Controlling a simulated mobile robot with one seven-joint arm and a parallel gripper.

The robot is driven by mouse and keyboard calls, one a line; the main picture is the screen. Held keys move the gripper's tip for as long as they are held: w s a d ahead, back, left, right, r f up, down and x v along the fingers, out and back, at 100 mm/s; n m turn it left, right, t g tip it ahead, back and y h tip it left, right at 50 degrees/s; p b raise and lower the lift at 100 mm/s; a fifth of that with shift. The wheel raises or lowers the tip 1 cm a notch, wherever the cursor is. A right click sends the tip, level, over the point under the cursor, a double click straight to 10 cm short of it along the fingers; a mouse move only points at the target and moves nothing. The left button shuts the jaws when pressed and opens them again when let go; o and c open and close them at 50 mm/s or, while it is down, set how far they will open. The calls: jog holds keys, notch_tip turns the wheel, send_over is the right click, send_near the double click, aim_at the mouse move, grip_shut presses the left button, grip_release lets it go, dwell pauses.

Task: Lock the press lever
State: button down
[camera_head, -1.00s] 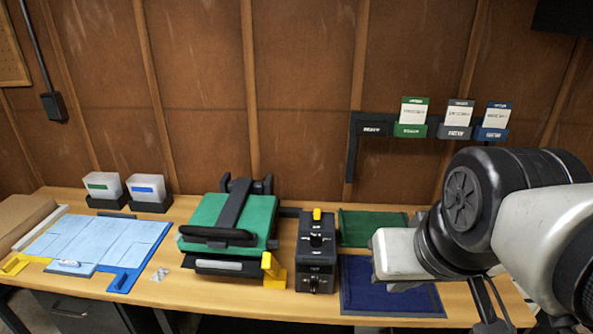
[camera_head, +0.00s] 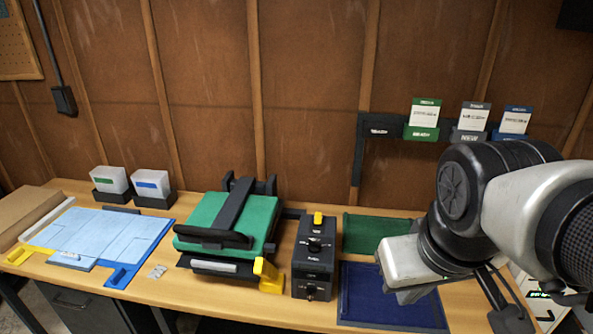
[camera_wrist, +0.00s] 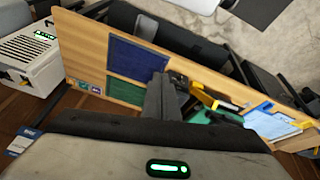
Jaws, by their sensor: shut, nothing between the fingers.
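The press (camera_head: 258,215) stands mid-bench in the head view, with a green top and a black centre arm. Its black lever bar (camera_head: 214,237) lies low across the front of the green top. A yellow latch-like piece (camera_head: 268,276) stands at its front right corner; whether it engages the lever I cannot tell. In the wrist view the press (camera_wrist: 212,117) is partly hidden behind my gripper. My gripper (camera_wrist: 165,92) is shut and empty, with dark fingers pointing toward the bench. It is well to the right of the press; in the head view my arm hides its fingertips.
A black control box (camera_head: 316,255) with a yellow top piece stands right of the press. A green mat (camera_head: 375,232) and blue mat (camera_head: 375,300) lie further right. Card holders (camera_head: 421,132) hang on the wall.

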jog(key=w+a+f+n+g+h+b, duration=0.15)
jog(key=f+n+h+b, duration=0.35)
jog(key=f+n, duration=0.5)
jog(key=w+a+f+n+g+h+b, duration=0.1)
jog(key=w+f+n+g+h+b, duration=0.15)
jog(key=f+n+h, duration=0.65)
jog(key=w+a+f+n+t+y+b, duration=0.1)
jog(key=a+f+n+t+y+b, duration=0.2)
jog(key=a+n+t, duration=0.9)
jog(key=a+f+n+t+y+b, duration=0.4)
jog(key=a+f+n+t+y, duration=0.5)
jog(key=n, duration=1.1)
jog(key=a+f+t, duration=0.1)
jog(key=a+t, duration=0.2)
jog(key=a, duration=0.1)
jog(key=shift+w+f+t, duration=0.3)
jog(key=shift+w+t, duration=0.1)
